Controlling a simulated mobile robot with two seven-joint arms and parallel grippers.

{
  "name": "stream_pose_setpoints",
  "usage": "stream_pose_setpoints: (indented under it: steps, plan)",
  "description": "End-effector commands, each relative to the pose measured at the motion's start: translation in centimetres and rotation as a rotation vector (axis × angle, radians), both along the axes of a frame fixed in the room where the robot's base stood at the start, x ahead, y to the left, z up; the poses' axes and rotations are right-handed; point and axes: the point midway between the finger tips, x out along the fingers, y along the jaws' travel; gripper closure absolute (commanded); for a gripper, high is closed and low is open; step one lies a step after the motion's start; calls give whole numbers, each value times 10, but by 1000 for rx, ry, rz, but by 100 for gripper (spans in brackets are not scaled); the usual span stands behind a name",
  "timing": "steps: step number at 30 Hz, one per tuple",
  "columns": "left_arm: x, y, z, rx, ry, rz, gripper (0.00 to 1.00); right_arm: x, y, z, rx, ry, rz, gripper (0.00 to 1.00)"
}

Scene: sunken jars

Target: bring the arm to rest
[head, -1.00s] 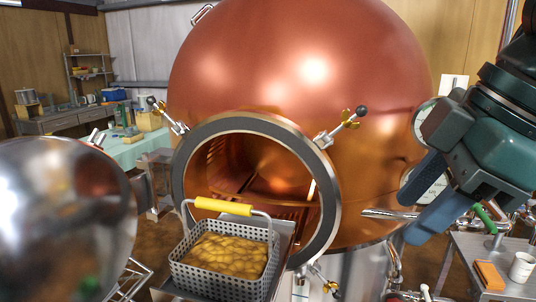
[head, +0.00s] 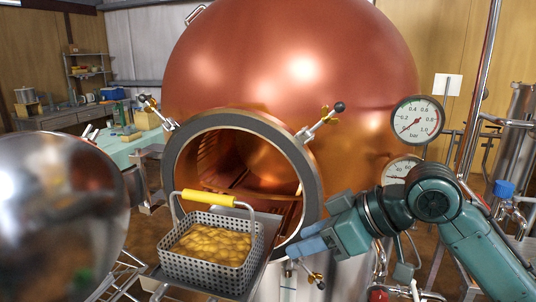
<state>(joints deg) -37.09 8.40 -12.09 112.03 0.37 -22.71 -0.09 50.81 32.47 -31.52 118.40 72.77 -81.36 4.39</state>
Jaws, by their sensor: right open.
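My right gripper (head: 297,244) reaches in from the right. Its blue-grey fingers are open, with nothing seen between them. They point left, low in front of the right edge of the copper vessel's round opening (head: 310,190). A perforated metal basket (head: 208,277) with a yellow handle (head: 209,198) stands to the left of the fingers, apart from them. It holds golden-brown lumps and sits on a metal ledge before the opening. My left gripper is not in view.
The large copper vessel (head: 290,70) fills the middle. Clamps with dark knobs (head: 338,107) stick out around its opening. Pressure gauges (head: 417,120) and pipes stand to the right. A blurred shiny metal dome (head: 60,220) is close at left. A green table (head: 130,152) stands behind it.

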Motion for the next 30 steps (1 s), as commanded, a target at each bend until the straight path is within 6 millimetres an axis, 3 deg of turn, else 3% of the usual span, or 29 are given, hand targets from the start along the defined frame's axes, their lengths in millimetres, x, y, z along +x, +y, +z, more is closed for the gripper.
stream_pose_setpoints:
  steps: [1,6,10,13,17,21,27,30]
  plan:
    - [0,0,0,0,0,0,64,7,5,-26,54,24,-43,59]
    - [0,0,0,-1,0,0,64,26,6,-103,183,34,-222,59]
    - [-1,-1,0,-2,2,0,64,24,-4,-168,230,35,-372,59]
    - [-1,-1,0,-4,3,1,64,11,-17,-220,234,31,-487,59]
    - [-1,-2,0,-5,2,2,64,-24,-38,-287,193,16,-620,59]
    - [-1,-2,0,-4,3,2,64,-78,-62,-347,106,-2,-726,59]
    - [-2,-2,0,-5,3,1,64,-144,-85,-392,-12,-27,-782,59]
    - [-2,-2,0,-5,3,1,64,-160,-89,-400,-40,-35,-786,59]
